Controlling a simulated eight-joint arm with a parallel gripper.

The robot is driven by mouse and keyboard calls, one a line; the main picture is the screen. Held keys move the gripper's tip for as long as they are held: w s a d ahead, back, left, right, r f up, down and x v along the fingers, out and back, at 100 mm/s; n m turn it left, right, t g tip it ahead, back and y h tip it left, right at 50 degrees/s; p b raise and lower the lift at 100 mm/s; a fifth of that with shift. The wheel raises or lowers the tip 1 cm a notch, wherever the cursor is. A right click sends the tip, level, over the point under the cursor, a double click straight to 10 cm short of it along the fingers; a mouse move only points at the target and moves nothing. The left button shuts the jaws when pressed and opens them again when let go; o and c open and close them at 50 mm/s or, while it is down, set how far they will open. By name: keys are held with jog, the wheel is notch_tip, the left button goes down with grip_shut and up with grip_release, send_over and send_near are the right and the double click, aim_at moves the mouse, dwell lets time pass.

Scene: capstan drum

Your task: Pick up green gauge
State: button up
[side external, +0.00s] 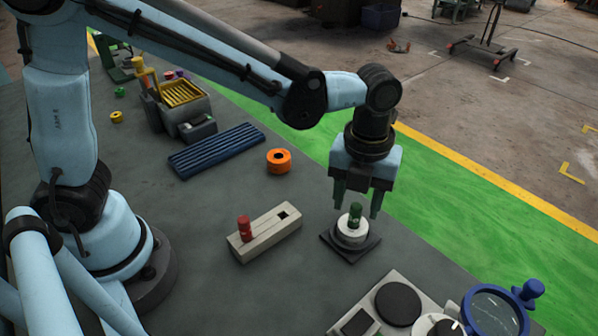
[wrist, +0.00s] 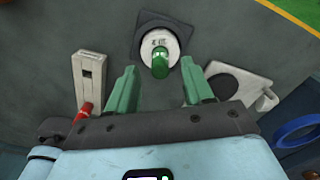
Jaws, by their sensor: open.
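The green gauge (side external: 355,213) is a small dark green cylinder standing upright on a round white drum (side external: 352,232), which sits on a dark square base (side external: 335,245). My gripper (side external: 357,207) is above the drum with its fingers pointing down. The fingers are apart, one on each side of the gauge in the side view, with nothing held. In the wrist view the gauge (wrist: 160,62) shows beyond and between the two green fingertips (wrist: 158,80). I cannot tell whether the fingertips are level with it in depth.
A beige block (side external: 265,232) with a red peg (side external: 244,228) and a square hole stands to the left. An orange ring (side external: 279,161) and a blue ribbed mat (side external: 217,149) lie behind it. A grey panel (side external: 400,283) and a blue-rimmed magnifier (side external: 497,310) are at the front right.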

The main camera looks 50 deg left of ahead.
aim_at(354, 221)
jog(key=shift+f, duration=1.25)
grip_shut()
